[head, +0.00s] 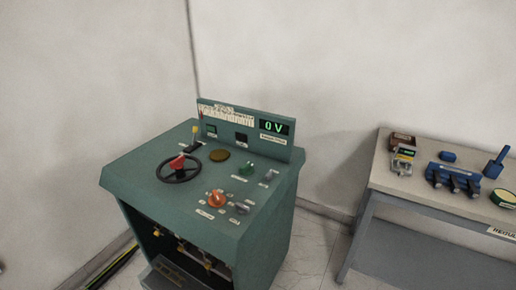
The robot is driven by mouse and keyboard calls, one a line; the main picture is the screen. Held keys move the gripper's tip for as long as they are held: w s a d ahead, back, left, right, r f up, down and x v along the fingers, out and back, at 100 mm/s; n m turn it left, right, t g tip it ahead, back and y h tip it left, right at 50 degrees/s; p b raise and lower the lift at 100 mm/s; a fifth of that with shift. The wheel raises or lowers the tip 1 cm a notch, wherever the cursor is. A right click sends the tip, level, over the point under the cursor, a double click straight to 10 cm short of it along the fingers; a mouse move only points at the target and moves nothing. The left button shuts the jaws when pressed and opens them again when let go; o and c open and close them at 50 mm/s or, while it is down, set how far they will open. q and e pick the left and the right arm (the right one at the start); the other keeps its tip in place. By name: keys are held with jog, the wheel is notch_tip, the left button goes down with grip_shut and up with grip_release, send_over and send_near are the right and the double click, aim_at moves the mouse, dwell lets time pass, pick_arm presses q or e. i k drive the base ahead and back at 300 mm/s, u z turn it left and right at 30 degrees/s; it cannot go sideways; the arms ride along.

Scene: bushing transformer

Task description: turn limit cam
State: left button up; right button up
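A green control console (128,181) stands left of centre. A black handwheel (180,176) with a red part (178,161) at its middle lies on the sloped top. An orange knob (217,199) sits nearer the front right, among small labels and buttons. A round brass-coloured disc (219,155) and a green switch (246,168) are further back. I cannot tell which part is the limit cam; the labels are too small to read. Neither of my grippers shows in this view.
A yellow-tipped lever (195,132) stands at the console's back left. The upright panel's display (274,127) reads 0 V. A grey table (376,177) at the right holds a meter (403,160) and blue parts (453,178). Bare floor lies between console and table.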

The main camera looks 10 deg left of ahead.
aim_at(216, 201)
jog(key=z, duration=0.85)
jog(key=k, duration=0.75)
jog(key=u, duration=0.1)
